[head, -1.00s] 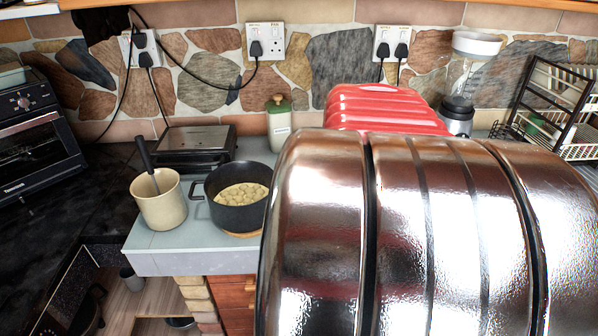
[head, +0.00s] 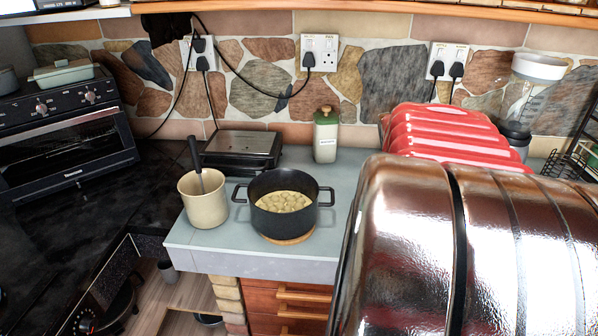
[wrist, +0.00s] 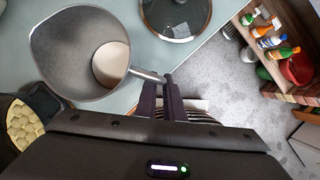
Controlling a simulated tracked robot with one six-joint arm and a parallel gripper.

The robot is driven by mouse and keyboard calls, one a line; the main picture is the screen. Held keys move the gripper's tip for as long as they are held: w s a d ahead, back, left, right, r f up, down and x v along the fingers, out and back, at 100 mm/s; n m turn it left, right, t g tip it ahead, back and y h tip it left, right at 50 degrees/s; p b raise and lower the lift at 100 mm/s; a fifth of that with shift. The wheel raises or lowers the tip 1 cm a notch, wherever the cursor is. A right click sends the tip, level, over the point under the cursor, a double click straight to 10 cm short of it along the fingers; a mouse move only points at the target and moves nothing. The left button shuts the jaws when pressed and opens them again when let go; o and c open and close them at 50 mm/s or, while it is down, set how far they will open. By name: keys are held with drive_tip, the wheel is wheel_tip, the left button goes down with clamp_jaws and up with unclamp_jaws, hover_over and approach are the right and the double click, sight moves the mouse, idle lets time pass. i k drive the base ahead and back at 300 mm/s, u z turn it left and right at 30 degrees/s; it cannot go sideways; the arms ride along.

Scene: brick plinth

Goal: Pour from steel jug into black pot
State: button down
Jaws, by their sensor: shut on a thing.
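The black pot (head: 253,214) sits on a round wooden mat near the counter's front edge, with pale lumpy contents. In the wrist view the pot (wrist: 12,141) is cut off at the left edge. The steel jug (wrist: 62,52) is at the upper left of the wrist view, its mouth facing the camera and a pale cream patch inside. My gripper (wrist: 161,84) is shut on the jug's handle. The jug is apart from the pot in the picture; its height above the counter is unclear. Neither jug nor gripper shows in the head view.
A large shiny banded metal shape (head: 400,250) blocks the lower right of the head view. A cream crock (head: 203,208) stands left of the pot, a green-topped jar (head: 326,142) behind. A glass lid (wrist: 175,18) lies near the jug. Floor lies beyond the counter edge.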

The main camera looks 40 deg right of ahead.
sight(283, 202)
drive_tip(key=k, duration=1)
